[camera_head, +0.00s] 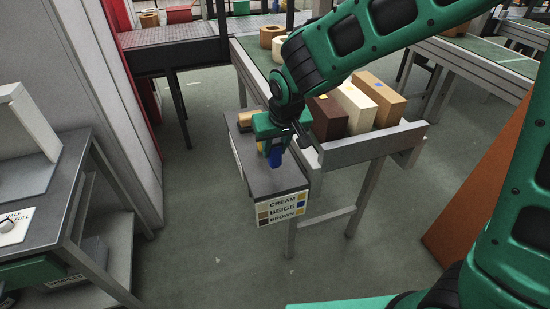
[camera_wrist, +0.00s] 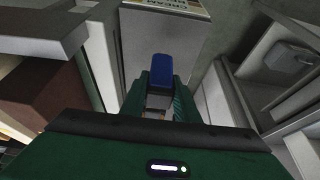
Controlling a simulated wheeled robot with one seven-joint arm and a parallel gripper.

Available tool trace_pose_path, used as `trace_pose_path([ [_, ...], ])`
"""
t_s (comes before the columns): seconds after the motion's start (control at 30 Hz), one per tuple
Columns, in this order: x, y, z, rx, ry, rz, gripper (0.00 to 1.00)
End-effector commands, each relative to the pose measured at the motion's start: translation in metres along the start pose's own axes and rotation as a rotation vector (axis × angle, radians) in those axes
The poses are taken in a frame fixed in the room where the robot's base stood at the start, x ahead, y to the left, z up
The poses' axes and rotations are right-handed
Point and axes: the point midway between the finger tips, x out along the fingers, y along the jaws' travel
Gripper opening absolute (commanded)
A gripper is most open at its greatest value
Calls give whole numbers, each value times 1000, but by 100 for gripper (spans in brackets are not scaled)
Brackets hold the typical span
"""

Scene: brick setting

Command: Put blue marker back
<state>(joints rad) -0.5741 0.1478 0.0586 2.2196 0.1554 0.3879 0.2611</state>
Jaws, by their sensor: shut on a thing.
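My gripper (camera_head: 272,148) is shut on the blue marker (camera_head: 276,158), which points downward from the fingers. The marker also shows in the wrist view (camera_wrist: 162,68), with its blue end beyond the fingertips (camera_wrist: 160,100). It is over the small grey side table (camera_head: 275,185) at the end of the conveyor. I cannot tell whether its lower end touches the tabletop. A sign (camera_head: 281,209) on the table's front reads CREAM, BEIGE, BROWN with colour patches. My gripper hides part of the tabletop.
A brown brick (camera_head: 328,118), a cream brick (camera_head: 355,108) and a tan brick (camera_head: 380,98) stand on the conveyor to the right, behind a grey end plate (camera_head: 372,145). A tan object (camera_head: 247,119) lies at the table's far end. Open floor (camera_head: 200,235) lies left.

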Motion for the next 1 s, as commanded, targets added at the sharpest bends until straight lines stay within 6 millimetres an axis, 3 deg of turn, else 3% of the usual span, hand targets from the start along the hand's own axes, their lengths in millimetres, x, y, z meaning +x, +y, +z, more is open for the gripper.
trace_pose_path([
  [0.4, 38, 3, 14, 0, 0, 1, 14],
  [0.77, 41, 4, 15, 1, 1, 1, 14],
  [0.8, 41, 4, 15, 1, 1, 1, 33],
  [0.87, 41, 4, 15, 1, 1, 1, 47],
  [1.0, 41, 4, 15, 2, 1, 1, 47],
])
